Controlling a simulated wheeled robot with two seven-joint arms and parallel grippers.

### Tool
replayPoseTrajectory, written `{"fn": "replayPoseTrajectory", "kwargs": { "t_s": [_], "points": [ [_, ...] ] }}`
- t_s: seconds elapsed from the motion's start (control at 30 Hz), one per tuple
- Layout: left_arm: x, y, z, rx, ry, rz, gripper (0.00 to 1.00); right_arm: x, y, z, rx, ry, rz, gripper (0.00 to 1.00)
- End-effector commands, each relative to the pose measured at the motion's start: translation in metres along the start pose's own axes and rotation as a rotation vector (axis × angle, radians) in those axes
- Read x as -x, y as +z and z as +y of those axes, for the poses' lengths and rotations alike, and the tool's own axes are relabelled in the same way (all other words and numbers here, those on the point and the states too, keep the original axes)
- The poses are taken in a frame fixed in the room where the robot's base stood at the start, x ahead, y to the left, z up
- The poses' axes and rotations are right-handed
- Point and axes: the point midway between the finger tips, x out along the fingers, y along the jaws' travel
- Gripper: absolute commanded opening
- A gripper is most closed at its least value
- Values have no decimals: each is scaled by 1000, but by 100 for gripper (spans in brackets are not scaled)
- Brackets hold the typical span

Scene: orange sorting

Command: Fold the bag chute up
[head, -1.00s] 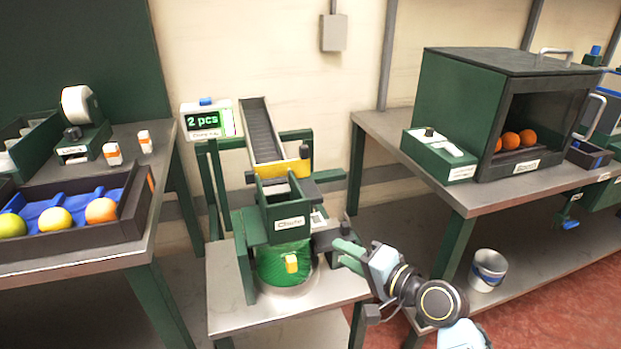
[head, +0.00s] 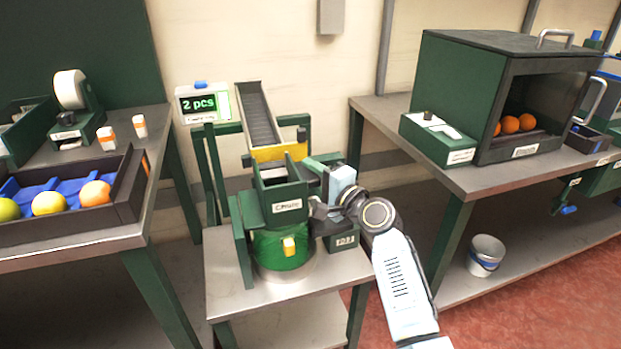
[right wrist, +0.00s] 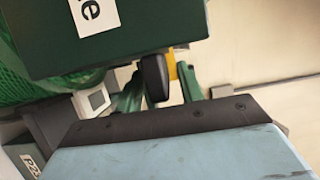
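The bag chute is a dark green box labelled "Chute" (head: 284,195), below a sloping grey ramp on a small stand. Its green side and part of the label fill the top left of the right wrist view (right wrist: 110,35). A green mesh bag (head: 275,252) with a yellow tag hangs under it. My right gripper (head: 318,170) is at the chute's right side, close to its upper edge. Its fingers are partly hidden, so contact and opening are unclear. My left gripper is out of view.
The ramp (head: 258,115) rises behind the chute, beside a "2 pcs" display (head: 203,103). A tray of fruit (head: 125,205) is on the left table. A green cabinet with oranges (head: 470,80) is on the right table, with a bucket (head: 486,255) below.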

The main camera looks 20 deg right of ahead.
Motion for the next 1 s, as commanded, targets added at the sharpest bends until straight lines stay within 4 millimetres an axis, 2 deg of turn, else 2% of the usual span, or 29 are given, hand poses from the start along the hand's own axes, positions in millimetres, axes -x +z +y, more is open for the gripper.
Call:
{"fn": "replayPoseTrajectory", "kwargs": {
  "t_s": [0.1,0.37,0.4,0.7,1.0],
  "points": [
    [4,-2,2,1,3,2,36,-7,0,0,1,0,0,38],
    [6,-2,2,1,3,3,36,-8,0,0,2,0,0,38],
    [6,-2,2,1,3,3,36,-8,0,0,2,0,0,37],
    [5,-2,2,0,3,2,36,-8,0,0,2,0,0,0],
    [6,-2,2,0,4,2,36,-8,-1,0,3,1,1,0]
  ]
}}
